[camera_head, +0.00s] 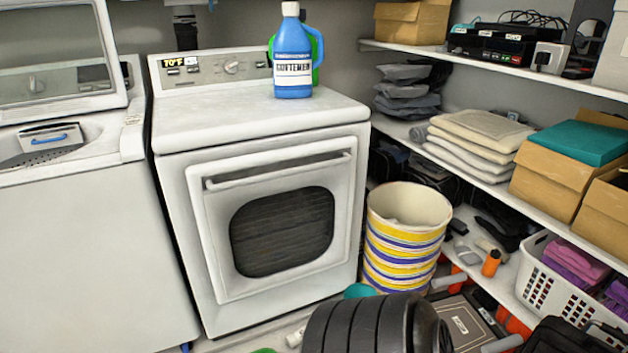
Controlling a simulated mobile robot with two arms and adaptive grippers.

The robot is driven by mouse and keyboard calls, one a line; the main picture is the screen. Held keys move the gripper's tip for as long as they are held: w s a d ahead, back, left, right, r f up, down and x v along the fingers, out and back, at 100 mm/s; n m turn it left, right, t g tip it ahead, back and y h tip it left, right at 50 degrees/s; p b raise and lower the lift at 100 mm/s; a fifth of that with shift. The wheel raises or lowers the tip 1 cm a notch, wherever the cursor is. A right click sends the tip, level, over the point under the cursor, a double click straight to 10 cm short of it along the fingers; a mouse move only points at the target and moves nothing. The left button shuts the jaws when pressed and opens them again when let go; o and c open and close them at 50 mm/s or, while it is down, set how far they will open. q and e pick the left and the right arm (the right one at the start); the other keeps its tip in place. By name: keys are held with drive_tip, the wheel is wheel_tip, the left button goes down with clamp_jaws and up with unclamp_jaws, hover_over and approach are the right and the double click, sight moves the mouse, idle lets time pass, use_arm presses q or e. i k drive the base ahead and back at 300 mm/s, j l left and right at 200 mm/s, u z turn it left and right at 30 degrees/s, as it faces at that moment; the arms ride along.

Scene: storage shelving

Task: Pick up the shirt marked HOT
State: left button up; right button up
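No shirt with a readable HOT mark shows in the head view. Folded cream and grey cloths (470,142) lie stacked on the middle shelf at the right. Dark grey folded cloths (405,92) lie in a pile farther back on that shelf. Purple and pink folded cloths (577,262) lie in a white basket (545,292) at the lower right. I cannot tell whether any of these is a shirt. Neither of my grippers is in view.
A white front-door dryer (265,130) stands mid-left, shut, with a blue bottle (292,55) on top. An open-lidded washer (80,240) stands left. A striped bin (405,235), black ridged cylinder (375,325) and cardboard boxes (545,190) crowd the right side.

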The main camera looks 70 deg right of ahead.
sight(293, 340)
drive_tip(key=z, duration=2.25)
